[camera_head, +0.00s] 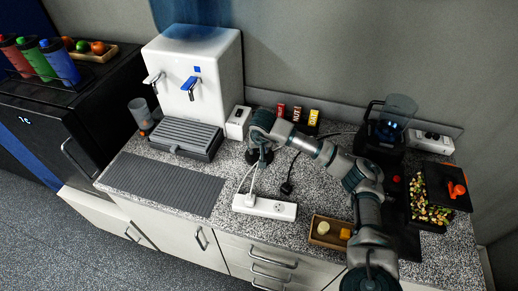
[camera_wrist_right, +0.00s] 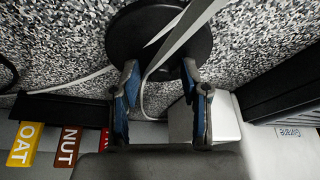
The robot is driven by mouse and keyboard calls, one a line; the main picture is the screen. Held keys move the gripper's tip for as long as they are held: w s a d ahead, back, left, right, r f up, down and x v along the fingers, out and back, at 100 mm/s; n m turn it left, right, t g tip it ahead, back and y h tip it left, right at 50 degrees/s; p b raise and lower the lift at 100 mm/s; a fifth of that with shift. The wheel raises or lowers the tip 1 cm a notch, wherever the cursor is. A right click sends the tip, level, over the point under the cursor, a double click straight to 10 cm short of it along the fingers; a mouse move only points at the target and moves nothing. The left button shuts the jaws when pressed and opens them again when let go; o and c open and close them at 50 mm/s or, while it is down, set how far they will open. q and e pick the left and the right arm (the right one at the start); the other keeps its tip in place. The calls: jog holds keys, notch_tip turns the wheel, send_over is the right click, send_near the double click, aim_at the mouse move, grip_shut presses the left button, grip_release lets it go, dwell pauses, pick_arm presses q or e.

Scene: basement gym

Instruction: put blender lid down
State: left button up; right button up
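The blender lid appears as a round black disc (camera_wrist_right: 125,38) in the right wrist view, lying flat at counter level. My right gripper (camera_wrist_right: 159,75) points at it with its two blue-padded fingers apart, tips over the disc's near edge. Pale cables cross in front of the disc and between the fingers; no object is visibly pinched. In the head view my right gripper (camera_head: 260,152) is low over the counter, left of the socket cables, and mostly covers a dark shape beneath it. The blender (camera_head: 388,125) with its clear jar stands at the back right. My left gripper is out of view.
A white power strip (camera_head: 265,207) with plugged cables lies on the counter (camera_head: 235,180). A water dispenser (camera_head: 195,75) stands left, a wooden tray (camera_head: 325,242) in front. Coloured labelled packets (camera_head: 297,114) stand at the wall. A black container of chopped food (camera_head: 428,212) is right.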

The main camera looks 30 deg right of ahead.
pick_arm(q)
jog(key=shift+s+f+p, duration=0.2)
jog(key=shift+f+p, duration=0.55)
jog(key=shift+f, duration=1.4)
pick_arm(e)
jog(key=v, duration=1.2)
jog(key=shift+r, duration=0.1)
